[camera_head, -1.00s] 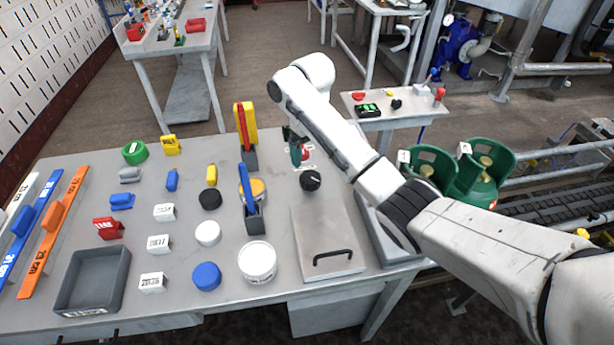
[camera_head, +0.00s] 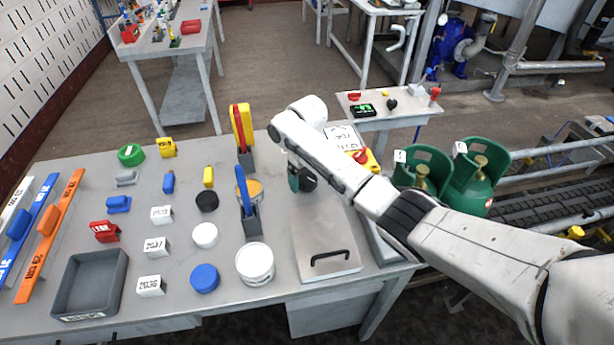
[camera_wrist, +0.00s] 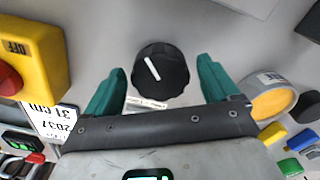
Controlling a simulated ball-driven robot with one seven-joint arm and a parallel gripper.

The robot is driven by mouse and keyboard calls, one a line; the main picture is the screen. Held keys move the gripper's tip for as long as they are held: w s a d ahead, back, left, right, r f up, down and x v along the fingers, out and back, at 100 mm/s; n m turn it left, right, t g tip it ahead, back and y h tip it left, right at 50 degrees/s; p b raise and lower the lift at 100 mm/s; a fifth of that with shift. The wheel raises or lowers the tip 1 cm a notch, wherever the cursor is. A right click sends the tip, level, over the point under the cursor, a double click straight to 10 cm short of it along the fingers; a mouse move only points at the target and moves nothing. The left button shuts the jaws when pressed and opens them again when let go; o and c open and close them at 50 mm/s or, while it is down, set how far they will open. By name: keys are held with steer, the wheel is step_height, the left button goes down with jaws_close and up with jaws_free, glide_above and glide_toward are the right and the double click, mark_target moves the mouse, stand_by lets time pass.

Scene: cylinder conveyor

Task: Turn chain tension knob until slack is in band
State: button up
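The chain tension knob is a black round knob (camera_wrist: 160,71) with a white pointer line, which tilts to the upper left in the wrist view. A small label plate lies beside it, partly hidden. In the head view the knob (camera_head: 309,182) is partly covered by my gripper (camera_head: 296,176). My gripper (camera_wrist: 161,80) has teal fingers. It is open, with one finger on each side of the knob and visible gaps between them and the knob. A green-lit display (camera_wrist: 149,174) is cut off at the bottom of the wrist view.
A yellow box with a red button (camera_wrist: 35,60) marked OFF stands left of the knob in the wrist view. A grey plate with a black handle (camera_head: 330,257), a white tub (camera_head: 255,263) and blue clamp-like piece (camera_head: 248,205) are near. Green gas cylinders (camera_head: 470,180) stand right.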

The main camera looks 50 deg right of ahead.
steer(key=c, duration=1)
steer(key=shift+n, duration=0.3)
steer(key=n+p, duration=0.1)
steer(key=n, duration=0.3)
steer(key=shift+n+p, duration=0.3)
steer(key=shift+p, duration=0.05)
steer(key=n+p, duration=0.1)
steer(key=n, duration=0.9)
steer(key=shift+n, duration=0.4)
steer(key=n, duration=0.5)
steer(key=shift+n+p, duration=0.3)
